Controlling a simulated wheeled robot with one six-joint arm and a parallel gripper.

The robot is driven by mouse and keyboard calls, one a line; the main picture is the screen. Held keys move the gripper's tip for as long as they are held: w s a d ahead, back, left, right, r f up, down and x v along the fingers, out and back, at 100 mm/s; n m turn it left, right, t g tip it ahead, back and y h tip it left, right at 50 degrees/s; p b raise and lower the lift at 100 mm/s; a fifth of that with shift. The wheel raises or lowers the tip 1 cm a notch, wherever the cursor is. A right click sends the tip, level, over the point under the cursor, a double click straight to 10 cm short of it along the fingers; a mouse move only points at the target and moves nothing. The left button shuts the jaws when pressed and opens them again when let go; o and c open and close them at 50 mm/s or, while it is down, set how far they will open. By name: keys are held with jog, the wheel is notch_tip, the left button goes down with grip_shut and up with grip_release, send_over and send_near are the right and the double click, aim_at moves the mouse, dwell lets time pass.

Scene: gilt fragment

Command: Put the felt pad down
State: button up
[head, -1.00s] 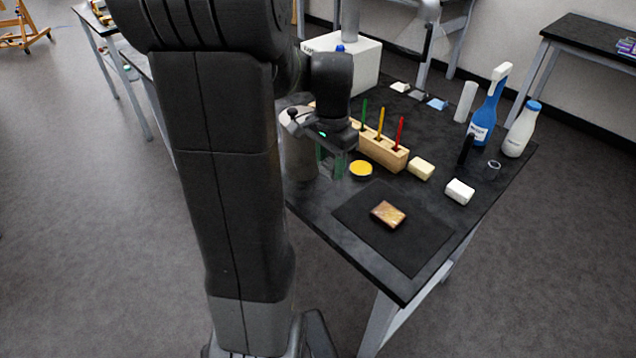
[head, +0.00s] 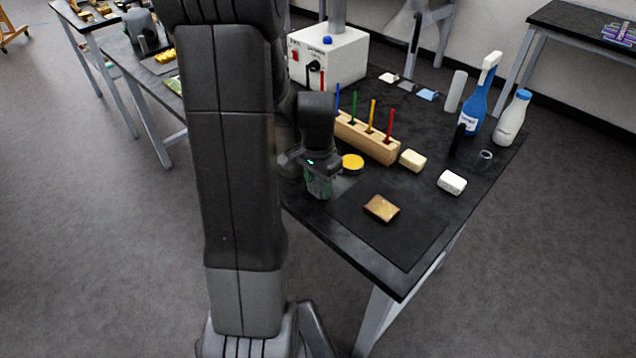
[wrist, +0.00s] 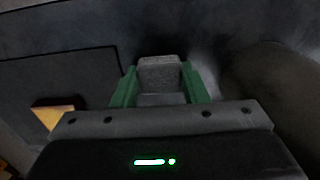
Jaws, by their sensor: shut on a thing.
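My gripper (head: 318,190) is over the near left edge region of the black table (head: 310,216), left of the dark mat. In the wrist view its green fingers (wrist: 160,88) are shut on a grey felt pad (wrist: 160,72). The pad is a small block shape between the fingertips. In the head view the fingers and my wrist mostly hide the pad. I cannot tell whether the pad touches the table.
A gilt fragment (head: 381,208) lies on the dark mat (head: 400,240). A dark rounded thing (wrist: 270,85) is close on the wrist view's right.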

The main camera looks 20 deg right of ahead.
aim_at(318, 185)
jog(key=shift+f, duration=0.2)
jog(key=o, duration=0.9)
jog(key=shift+r, duration=0.1)
notch_tip(318, 185, up, 12)
jog(key=shift+r, duration=0.15)
